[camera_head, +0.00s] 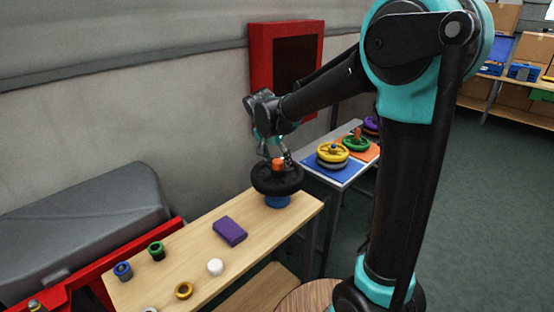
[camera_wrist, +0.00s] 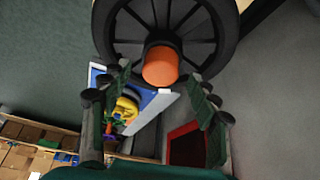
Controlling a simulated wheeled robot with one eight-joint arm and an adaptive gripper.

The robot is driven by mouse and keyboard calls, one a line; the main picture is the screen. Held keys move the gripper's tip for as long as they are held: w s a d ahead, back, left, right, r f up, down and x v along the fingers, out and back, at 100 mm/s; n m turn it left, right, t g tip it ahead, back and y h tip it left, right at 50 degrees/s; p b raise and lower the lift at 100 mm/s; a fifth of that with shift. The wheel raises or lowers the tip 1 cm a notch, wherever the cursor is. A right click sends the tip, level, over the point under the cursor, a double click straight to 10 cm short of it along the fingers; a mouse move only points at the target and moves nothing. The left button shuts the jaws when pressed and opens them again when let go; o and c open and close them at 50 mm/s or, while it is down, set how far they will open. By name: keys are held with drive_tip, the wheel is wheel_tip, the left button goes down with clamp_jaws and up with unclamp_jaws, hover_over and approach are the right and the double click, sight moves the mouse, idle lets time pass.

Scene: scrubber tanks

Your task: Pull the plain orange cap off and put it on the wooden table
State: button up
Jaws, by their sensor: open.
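The plain orange cap (camera_head: 278,164) sits on the hub of a black spoked wheel (camera_head: 290,185), which stands on a blue base (camera_head: 277,201) at the far end of the wooden table (camera_head: 200,232). In the wrist view the orange cap (camera_wrist: 160,66) shows at the wheel's centre, beyond my fingertips. My gripper (camera_head: 280,155) is above the wheel, close around the cap in the head view. In the wrist view my gripper (camera_wrist: 158,82) is open, with a finger on each side of the cap's line. I cannot tell whether either finger touches it.
On the wooden table are a purple block (camera_head: 230,231), a white round piece (camera_head: 215,267), a yellow ring (camera_head: 184,290), a green-topped piece (camera_head: 156,250) and a blue one (camera_head: 123,270). A side table holds yellow (camera_head: 332,153) and green wheels (camera_head: 356,142). Bare wood lies between the pieces.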

sight(277, 161)
drive_tip(key=shift+f, duration=0.2)
drive_tip(key=c, duration=1.4)
drive_tip(key=shift+r, duration=1.1)
idle(0.5)
drive_tip(key=shift+r, duration=2.9)
